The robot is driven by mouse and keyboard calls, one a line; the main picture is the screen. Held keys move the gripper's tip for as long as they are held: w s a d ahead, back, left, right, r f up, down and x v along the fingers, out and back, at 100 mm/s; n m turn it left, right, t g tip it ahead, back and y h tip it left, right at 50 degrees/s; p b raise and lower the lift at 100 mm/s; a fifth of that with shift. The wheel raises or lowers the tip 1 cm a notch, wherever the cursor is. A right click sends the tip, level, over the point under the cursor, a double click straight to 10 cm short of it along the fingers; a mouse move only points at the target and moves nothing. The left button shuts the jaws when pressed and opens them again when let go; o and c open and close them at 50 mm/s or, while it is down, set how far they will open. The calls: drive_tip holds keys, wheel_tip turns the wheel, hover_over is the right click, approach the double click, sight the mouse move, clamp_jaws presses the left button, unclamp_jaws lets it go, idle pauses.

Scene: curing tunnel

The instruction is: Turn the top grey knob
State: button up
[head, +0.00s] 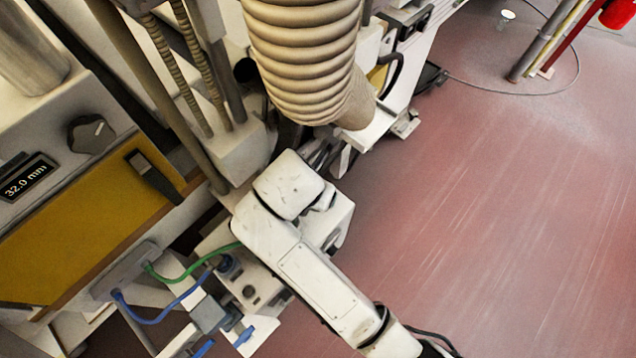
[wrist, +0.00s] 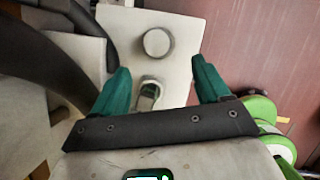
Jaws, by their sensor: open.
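A round grey knob (wrist: 157,42) sits on a pale panel (wrist: 178,72) in the wrist view, above and just beyond my gripper's fingertips. My gripper (wrist: 160,75) is open, with a green finger on each side and nothing held. The fingers appear apart from the grey knob. In the head view my white arm reaches over the machine, and my gripper and the grey knob cannot be made out there.
A dark knob (head: 91,134) and a display reading 32.0 mm (head: 28,178) are at left, near a black handle (head: 154,176) on a yellow panel (head: 75,245). A ribbed hose (head: 305,55) hangs above. Green and blue cables (head: 160,318) run nearby. Red floor at right is mostly clear.

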drive_tip(key=shift+n, duration=0.4)
drive_tip(key=x, duration=1)
drive_tip(key=shift+w+a+f, duration=0.15)
drive_tip(key=shift+w, duration=0.15)
drive_tip(key=shift+c, duration=0.3)
drive_tip(key=c, duration=1)
drive_tip(key=shift+o, duration=0.2)
